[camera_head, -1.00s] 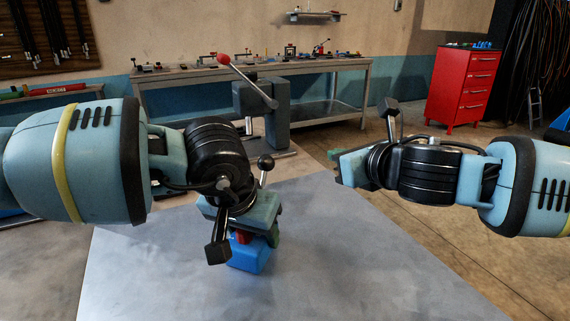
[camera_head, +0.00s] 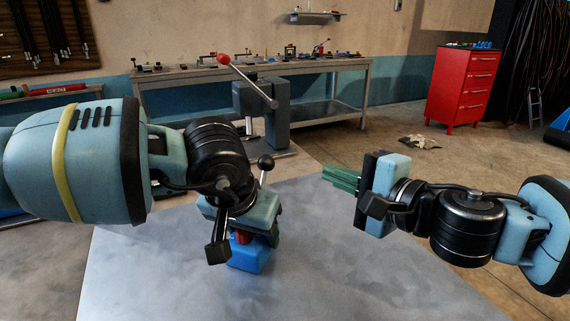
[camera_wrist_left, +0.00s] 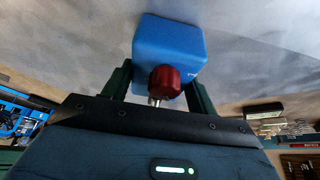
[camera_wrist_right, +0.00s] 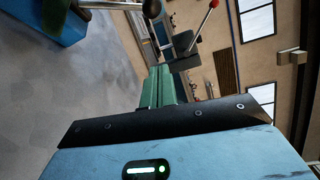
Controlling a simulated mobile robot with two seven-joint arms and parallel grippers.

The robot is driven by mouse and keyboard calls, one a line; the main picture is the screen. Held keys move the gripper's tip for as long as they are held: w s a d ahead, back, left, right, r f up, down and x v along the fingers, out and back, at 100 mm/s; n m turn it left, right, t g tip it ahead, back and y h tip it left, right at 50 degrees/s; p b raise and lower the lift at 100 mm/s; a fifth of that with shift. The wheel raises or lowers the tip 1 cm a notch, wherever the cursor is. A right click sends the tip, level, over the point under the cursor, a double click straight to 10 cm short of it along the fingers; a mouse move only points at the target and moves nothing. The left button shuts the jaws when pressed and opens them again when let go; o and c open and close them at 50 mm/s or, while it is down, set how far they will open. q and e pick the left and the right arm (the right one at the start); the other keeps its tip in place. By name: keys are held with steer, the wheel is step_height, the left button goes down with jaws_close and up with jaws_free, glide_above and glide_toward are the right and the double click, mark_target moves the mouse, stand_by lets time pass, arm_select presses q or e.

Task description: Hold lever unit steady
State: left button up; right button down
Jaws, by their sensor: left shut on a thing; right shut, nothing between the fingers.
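The lever unit is a blue block (camera_head: 247,258) on the grey table, with a red knob (camera_wrist_left: 164,82) and a lever with a black ball end (camera_head: 265,162). My left gripper (camera_head: 258,240) points down over it, with its green fingers on both sides of the block in the left wrist view. The gripper hides much of the unit in the head view. My right gripper (camera_head: 335,179) is shut and empty, to the right of the unit and apart from it, its green fingers pointing left. In the right wrist view the black ball (camera_wrist_right: 152,8) shows at the top, beyond the fingers.
The grey table top (camera_head: 340,270) is clear around the unit. Behind it stands a grey post with a red-knobbed lever (camera_head: 224,59). A workbench (camera_head: 320,65) with small items and a red drawer cabinet (camera_head: 465,88) stand farther back.

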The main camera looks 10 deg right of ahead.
steer(key=w+a, duration=0.5)
steer(key=a, duration=0.3)
steer(key=shift+w, duration=0.15)
stand_by(0.6)
stand_by(0.4)
steer(key=shift+s+a+r, duration=0.1)
steer(key=shift+s, duration=0.15)
